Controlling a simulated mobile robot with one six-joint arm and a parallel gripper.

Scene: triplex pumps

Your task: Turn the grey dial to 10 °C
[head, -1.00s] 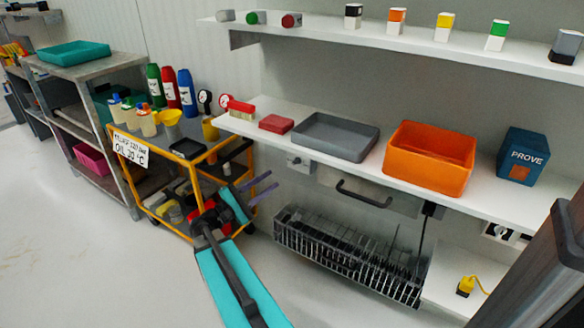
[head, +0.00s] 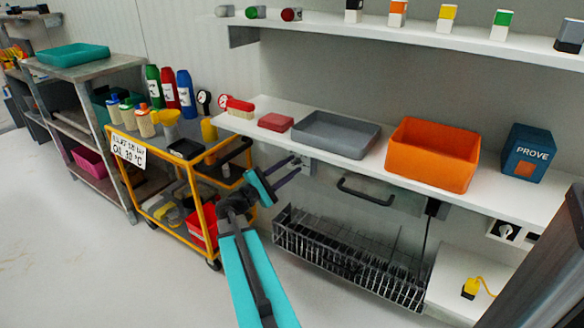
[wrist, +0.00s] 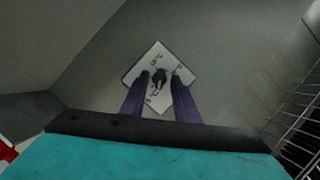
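The dial (wrist: 160,75) is a small dark knob on a white square plate (wrist: 152,92) with printed marks, on a grey panel in the wrist view. The plate looks tilted there, and its figures are too small to read. In the head view the plate (head: 307,165) shows in part under the shelf, and the knob cannot be made out. My gripper (head: 299,163) is open and empty, its two purple fingers pointing at the plate. In the wrist view my gripper (wrist: 160,78) has a fingertip on each side of the knob; contact cannot be told.
A white shelf (head: 400,183) with a grey tray (head: 335,152) and an orange bin (head: 430,155) runs above my gripper. A black handle (head: 366,192) and a wire rack (head: 345,255) are to the right. A yellow cart (head: 150,205) stands left. The floor in front is clear.

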